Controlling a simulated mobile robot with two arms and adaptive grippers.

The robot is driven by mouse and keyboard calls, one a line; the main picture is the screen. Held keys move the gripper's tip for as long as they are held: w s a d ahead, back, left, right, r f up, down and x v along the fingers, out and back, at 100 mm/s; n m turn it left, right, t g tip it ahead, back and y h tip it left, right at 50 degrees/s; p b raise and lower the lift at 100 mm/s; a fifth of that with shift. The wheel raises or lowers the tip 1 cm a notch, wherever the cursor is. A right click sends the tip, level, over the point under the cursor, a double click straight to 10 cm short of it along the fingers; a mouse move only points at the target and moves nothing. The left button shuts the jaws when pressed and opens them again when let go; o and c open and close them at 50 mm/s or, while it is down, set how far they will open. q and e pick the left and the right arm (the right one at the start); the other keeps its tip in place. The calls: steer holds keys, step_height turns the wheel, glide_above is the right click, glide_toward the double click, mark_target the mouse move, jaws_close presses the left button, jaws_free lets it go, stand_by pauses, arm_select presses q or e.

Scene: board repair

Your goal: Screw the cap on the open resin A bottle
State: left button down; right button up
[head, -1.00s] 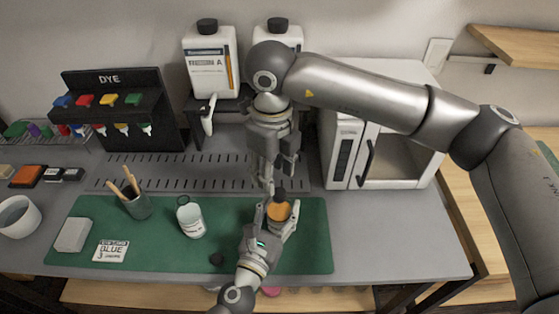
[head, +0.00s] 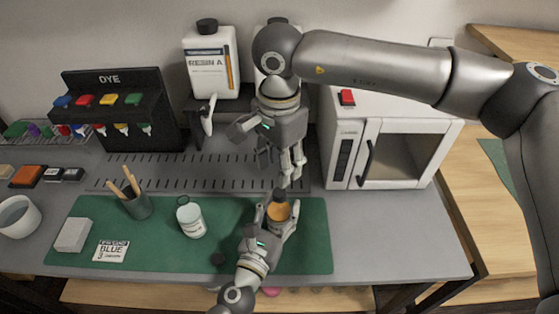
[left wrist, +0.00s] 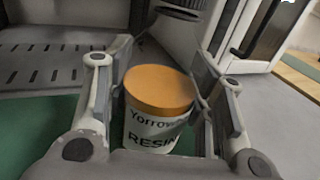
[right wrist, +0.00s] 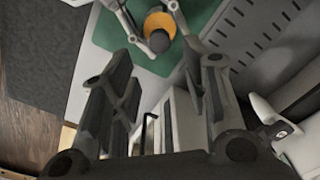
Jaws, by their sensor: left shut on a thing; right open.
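An orange-topped jar (head: 279,212) stands on the green mat between the fingers of my left gripper (head: 278,214), which is shut on it. In the left wrist view the jar (left wrist: 152,130) is upright, its label partly reading "RESIN". A dark piece (head: 279,194) shows at its far edge; I cannot tell whether it touches the jar. My right gripper (head: 291,172) is open and empty, above and behind the jar. A clear bottle (head: 190,220) without a visible cap stands left on the mat.
A large white "RESIN A" jug (head: 209,75) with black cap stands on a rear stand; another is mostly hidden behind my right arm. A dye rack (head: 110,100), tool cup (head: 137,204), grey block (head: 73,235) and "BLUE" card (head: 111,251) are left. A white oven (head: 390,150) stands right.

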mark_target(279, 192)
steer(key=shift+n, duration=0.3)
steer(key=shift+f, duration=4)
steer(key=shift+c, duration=0.2)
jaws_close()
steer(key=m, duration=0.3)
steer(key=shift+m, duration=0.3)
steer(key=m, duration=0.4)
steer(key=shift+m, duration=0.3)
steer(key=m, duration=0.7)
steer(key=shift+o, duration=0.8)
jaws_free()
